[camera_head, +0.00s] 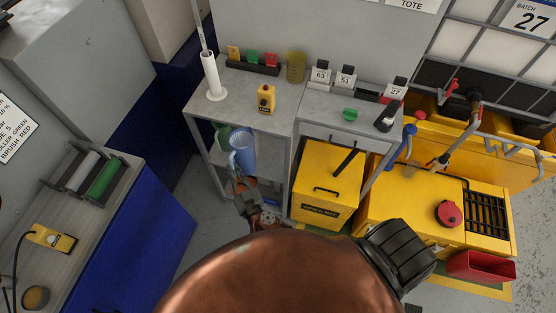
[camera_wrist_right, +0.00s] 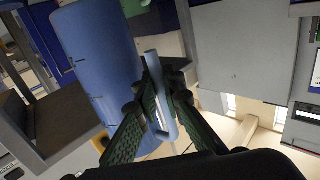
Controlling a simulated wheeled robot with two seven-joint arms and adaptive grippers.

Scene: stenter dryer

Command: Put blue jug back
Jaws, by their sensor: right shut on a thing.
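The blue jug (camera_head: 241,152) is in the shelf opening under the grey bench top in the head view. In the right wrist view the jug (camera_wrist_right: 98,60) fills the upper left, and its pale blue handle (camera_wrist_right: 158,95) runs between my fingers. My right gripper (camera_head: 240,190) is shut on the handle, from the front of the shelf; its fingers (camera_wrist_right: 160,100) show on both sides of it. A green jug (camera_head: 222,135) stands just left of and behind the blue one. I cannot tell whether the blue jug touches the shelf. My left gripper is not in view.
A bench top (camera_head: 270,120) above carries a yellow device (camera_head: 266,98) and a white cylinder stand (camera_head: 212,78). A yellow spill kit box (camera_head: 328,188) stands right of the shelf. A blue cabinet (camera_head: 130,235) is at left, with free floor between.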

